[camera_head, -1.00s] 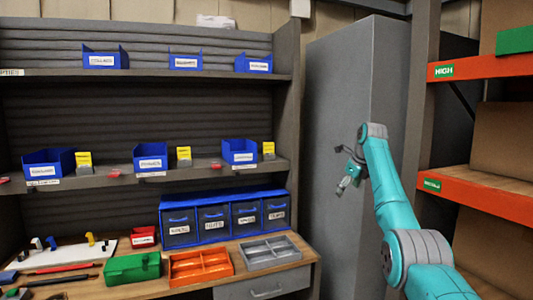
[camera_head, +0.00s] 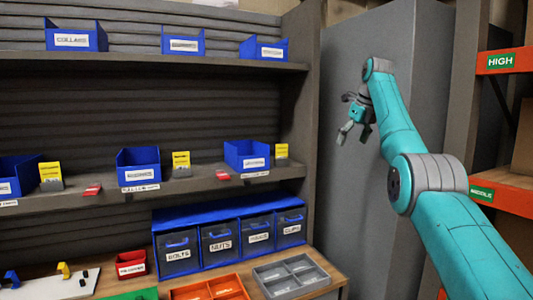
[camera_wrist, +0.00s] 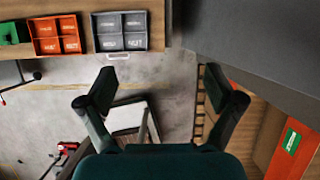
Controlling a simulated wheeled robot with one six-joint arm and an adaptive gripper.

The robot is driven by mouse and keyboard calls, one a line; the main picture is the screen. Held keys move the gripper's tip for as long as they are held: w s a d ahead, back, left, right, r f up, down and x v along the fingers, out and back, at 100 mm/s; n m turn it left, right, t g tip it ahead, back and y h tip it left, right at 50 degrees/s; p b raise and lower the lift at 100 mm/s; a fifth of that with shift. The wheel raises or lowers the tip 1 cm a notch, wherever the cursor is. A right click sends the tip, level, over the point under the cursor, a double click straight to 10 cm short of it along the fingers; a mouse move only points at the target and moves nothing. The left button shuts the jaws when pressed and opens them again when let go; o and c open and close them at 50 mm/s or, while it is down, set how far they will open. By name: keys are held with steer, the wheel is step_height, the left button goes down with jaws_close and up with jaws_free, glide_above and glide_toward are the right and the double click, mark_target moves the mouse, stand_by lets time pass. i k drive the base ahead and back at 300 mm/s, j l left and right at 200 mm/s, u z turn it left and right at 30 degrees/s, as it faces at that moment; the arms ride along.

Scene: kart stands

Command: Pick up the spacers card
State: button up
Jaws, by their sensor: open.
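Several upright cards with yellow tops and grey lower parts stand on the middle shelf beside blue bins in the head view: a left card (camera_head: 51,176), a middle card (camera_head: 181,165) and a right card (camera_head: 281,154). Their print is too small to read, so I cannot tell which is the spacers card. My gripper (camera_head: 354,132) is raised to the right of the shelf unit, in front of a grey cabinet, apart from all the cards. In the wrist view my gripper (camera_wrist: 160,95) is open and empty, pointing down over the floor. No card shows there.
Blue bins (camera_head: 138,170) and small red tags (camera_head: 93,189) line the middle shelf; more bins sit above. Below are a blue drawer unit (camera_head: 229,207) and a grey divided tray (camera_head: 292,275). The grey cabinet (camera_head: 362,220) and orange rack (camera_head: 502,196) stand at right.

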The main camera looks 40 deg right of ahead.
mark_target(281, 150)
steer(key=i, duration=1.05)
